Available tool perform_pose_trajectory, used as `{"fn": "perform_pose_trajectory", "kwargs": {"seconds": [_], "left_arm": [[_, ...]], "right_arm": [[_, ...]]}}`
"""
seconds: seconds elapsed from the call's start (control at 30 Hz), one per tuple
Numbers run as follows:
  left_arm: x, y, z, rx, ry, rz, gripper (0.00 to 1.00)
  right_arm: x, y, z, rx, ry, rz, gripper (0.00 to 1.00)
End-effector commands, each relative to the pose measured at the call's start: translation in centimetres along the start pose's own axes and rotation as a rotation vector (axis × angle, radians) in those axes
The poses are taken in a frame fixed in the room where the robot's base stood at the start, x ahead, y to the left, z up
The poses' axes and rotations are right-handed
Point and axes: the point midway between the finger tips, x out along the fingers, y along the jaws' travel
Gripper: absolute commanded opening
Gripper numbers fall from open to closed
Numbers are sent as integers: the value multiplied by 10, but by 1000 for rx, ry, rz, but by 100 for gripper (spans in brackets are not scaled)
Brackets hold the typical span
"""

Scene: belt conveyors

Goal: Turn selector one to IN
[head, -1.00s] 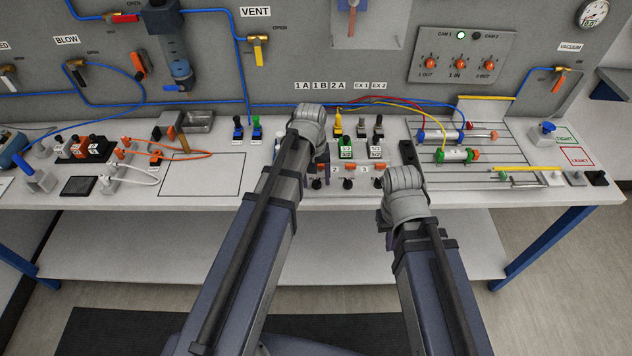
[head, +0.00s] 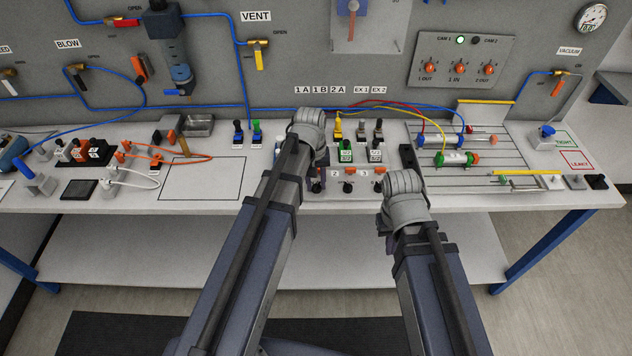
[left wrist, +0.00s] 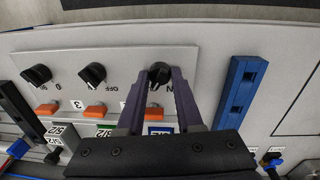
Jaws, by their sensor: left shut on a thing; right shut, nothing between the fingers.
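Selector one is a black knob (left wrist: 160,74) on a light grey panel (left wrist: 60,40), seen upside down in the left wrist view. My left gripper (left wrist: 162,80) is shut on it, one purple finger on each side. Part of a printed word ending in N shows beside it. The fingers hide much of the knob, so I cannot tell its exact pointing. Two other black knobs, the middle selector (left wrist: 92,75) and the outer selector (left wrist: 37,76), stand free. In the head view my left arm largely covers selector one. My right gripper is hidden behind its own wrist.
Orange blocks (left wrist: 97,110) and labelled parts stand close behind the knobs. A blue block (left wrist: 240,92) stands right of the panel in the left wrist view. The outlined square (head: 201,178) on the bench is clear. A cylinder fixture (head: 455,158) stands to the right.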

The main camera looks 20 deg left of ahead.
Motion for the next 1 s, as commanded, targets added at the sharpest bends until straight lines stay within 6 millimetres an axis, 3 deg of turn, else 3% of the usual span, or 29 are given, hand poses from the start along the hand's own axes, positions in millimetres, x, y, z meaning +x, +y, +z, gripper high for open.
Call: {"fn": "perform_pose_trajectory", "kwargs": {"seconds": [0.37, 1.0], "left_arm": [[0, 0, 1, -143, 8, 0, 0], [0, 0, 2, -726, 44, 0, 0]], "right_arm": [[0, 0, 0, 0, 0, 0, 0], [0, 0, 0, 0, 0, 0, 0]]}}
